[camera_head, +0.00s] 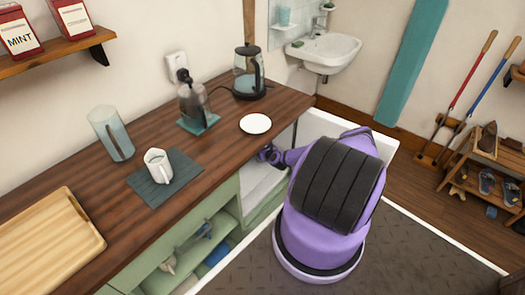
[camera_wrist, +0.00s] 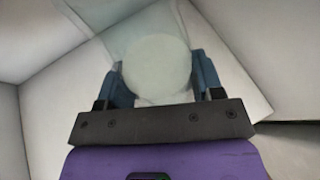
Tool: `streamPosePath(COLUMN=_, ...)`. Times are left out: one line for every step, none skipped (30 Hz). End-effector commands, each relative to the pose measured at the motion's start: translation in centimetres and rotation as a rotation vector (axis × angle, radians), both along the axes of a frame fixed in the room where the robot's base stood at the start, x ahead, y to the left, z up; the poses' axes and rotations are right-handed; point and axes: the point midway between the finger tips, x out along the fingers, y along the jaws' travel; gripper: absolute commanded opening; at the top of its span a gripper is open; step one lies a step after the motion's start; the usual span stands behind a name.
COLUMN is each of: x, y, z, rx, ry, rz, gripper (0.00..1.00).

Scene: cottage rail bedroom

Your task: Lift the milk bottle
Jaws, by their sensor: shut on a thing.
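The milk bottle shows in the wrist view as a pale, round shape (camera_wrist: 157,66), seen almost end-on. My gripper (camera_wrist: 160,76) is shut on it, with one blue finger on each side. White walls surround it in the wrist view. In the head view my purple arm reaches in at a white-lined space under the counter's right end. The bottle is hidden there, and my gripper's fingers cannot be made out. I cannot tell whether the bottle touches the surface below it.
The wooden counter (camera_head: 95,208) carries a mug (camera_head: 158,166), a glass vase (camera_head: 110,134), a white plate (camera_head: 255,123), a kettle (camera_head: 248,75) and a wooden tray (camera_head: 45,240). Green shelves (camera_head: 215,218) stand below. The white door panel (camera_head: 395,150) is beside my arm.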

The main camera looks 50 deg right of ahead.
Motion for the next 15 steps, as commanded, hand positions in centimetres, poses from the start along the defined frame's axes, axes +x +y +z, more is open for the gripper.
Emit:
streamPosePath(x=0.0, y=-0.1, z=0.2, rx=-0.001, ry=-0.002, rz=-0.001, gripper=0.22)
streamPosePath(x=0.0, y=-0.1, z=0.3, rx=-0.001, ry=-0.002, rz=-0.001, gripper=0.22)
streamPosePath(x=0.0, y=-0.1, z=0.4, rx=0.000, ry=-0.002, rz=-0.001, gripper=0.22)
streamPosePath(x=0.0, y=-0.1, z=0.5, rx=0.000, ry=-0.002, rz=-0.001, gripper=0.22)
streamPosePath(x=0.0, y=-0.1, z=0.6, rx=0.000, ry=-0.002, rz=-0.001, gripper=0.22)
streamPosePath(x=0.1, y=-0.1, z=0.8, rx=-0.001, ry=-0.002, rz=0.000, gripper=0.22)
streamPosePath(x=0.1, y=0.0, z=1.0, rx=-0.001, ry=-0.002, rz=0.000, gripper=0.22)
streamPosePath(x=0.1, y=0.0, z=1.2, rx=-0.001, ry=-0.002, rz=0.000, gripper=0.22)
streamPosePath(x=0.0, y=0.0, z=1.4, rx=-0.001, ry=-0.002, rz=0.000, gripper=0.22)
streamPosePath(x=0.0, y=-0.1, z=1.6, rx=-0.001, ry=-0.002, rz=-0.001, gripper=0.22)
streamPosePath(x=0.0, y=-0.1, z=1.9, rx=-0.001, ry=-0.002, rz=-0.001, gripper=0.22)
streamPosePath(x=0.1, y=-0.1, z=2.1, rx=-0.001, ry=-0.003, rz=0.000, gripper=0.22)
streamPosePath(x=0.1, y=-0.1, z=2.4, rx=-0.002, ry=-0.002, rz=-0.001, gripper=0.22)
streamPosePath(x=0.0, y=-0.1, z=2.6, rx=-0.001, ry=-0.003, rz=-0.001, gripper=0.22)
streamPosePath(x=0.0, y=-0.1, z=2.9, rx=-0.001, ry=-0.003, rz=-0.001, gripper=0.22)
